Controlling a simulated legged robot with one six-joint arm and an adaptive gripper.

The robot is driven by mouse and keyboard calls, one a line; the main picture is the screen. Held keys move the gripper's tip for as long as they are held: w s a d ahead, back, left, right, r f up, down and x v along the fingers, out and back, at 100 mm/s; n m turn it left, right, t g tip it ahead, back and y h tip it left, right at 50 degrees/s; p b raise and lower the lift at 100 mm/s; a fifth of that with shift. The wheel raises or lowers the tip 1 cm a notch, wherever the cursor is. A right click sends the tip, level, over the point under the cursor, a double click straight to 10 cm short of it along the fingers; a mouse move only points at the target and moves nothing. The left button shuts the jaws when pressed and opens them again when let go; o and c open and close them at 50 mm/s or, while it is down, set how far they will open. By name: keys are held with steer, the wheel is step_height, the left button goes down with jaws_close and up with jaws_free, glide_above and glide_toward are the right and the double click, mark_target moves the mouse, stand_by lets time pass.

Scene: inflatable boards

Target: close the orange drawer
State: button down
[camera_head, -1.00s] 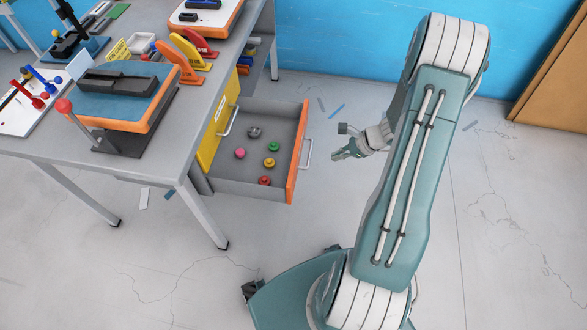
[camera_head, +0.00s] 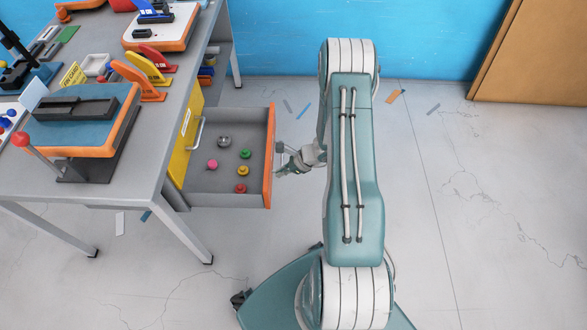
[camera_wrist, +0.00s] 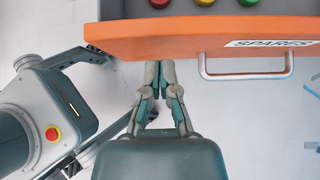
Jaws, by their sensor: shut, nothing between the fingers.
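The orange drawer (camera_head: 269,165) stands pulled out from the bench in the head view. It holds several small coloured knobs. In the wrist view its orange front (camera_wrist: 180,38) carries a "SPARES" label and a metal handle (camera_wrist: 246,68). My gripper (camera_head: 282,172) is shut and empty, close in front of the drawer's front panel. In the wrist view the fingertips (camera_wrist: 160,66) point at the panel's lower edge, to the left of the handle. I cannot tell whether they touch it.
A yellow drawer (camera_head: 186,128) with its own handle sits shut beside the open one. The grey workbench (camera_head: 150,180) bears boards and tools. A bench leg (camera_head: 190,235) stands near my base. The floor (camera_head: 460,230) to the right is clear. A brown panel (camera_head: 530,50) stands at the back right.

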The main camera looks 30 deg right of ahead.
steer(key=shift+w+a, duration=0.5)
steer(key=shift+a, duration=0.2)
steer(key=w+a, duration=0.6)
steer(key=a, duration=0.4)
steer(key=w+a, duration=0.7)
steer(key=a, duration=0.3)
steer(key=shift+w, duration=0.15)
steer(key=shift+d, duration=0.1)
